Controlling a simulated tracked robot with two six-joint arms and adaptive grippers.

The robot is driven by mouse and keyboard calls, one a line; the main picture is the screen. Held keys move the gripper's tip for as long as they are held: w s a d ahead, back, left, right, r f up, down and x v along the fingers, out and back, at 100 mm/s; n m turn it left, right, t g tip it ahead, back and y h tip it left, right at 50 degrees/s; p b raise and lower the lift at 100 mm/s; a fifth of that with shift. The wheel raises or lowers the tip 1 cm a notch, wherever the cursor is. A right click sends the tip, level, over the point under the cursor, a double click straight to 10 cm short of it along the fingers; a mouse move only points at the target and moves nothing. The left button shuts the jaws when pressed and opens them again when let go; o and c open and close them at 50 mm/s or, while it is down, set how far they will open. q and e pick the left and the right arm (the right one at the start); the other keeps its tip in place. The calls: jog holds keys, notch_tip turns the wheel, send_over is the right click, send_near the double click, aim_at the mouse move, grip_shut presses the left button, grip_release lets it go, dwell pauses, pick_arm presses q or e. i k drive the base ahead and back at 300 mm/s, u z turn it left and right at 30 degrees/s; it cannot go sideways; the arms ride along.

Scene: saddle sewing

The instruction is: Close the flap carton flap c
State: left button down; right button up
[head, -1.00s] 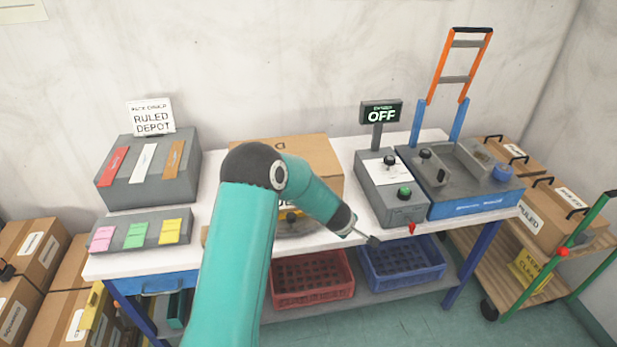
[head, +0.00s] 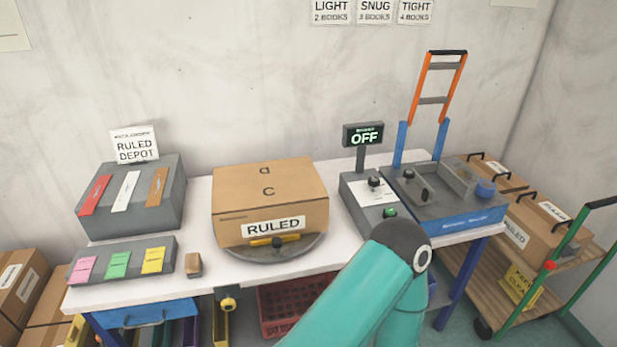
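The brown flap carton (head: 268,198) sits on a round grey turntable (head: 300,249) on the white table. Its top looks flat, with the flap marked C (head: 268,191) lying level in front of another letter further back. No flap is seen standing up. A white RULED label and a yellow strip (head: 288,238) show at the carton's front. A teal arm of mine rises at the lower right, its elbow apart from the carton. Neither gripper is visible; that arm's far end runs down out of sight.
A grey control box (head: 375,205) and a blue-based machine (head: 450,200) stand right of the carton. A grey block with coloured strips (head: 130,200) and a sticky-note tray (head: 122,260) are at left. A small tan block (head: 193,264) lies near the front edge.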

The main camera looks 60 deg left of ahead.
aim_at(238, 197)
jog(key=z, duration=0.15)
jog(key=k, duration=1.35)
jog(key=u, duration=1.25)
jog(key=i, duration=1)
jog(key=z, duration=0.1)
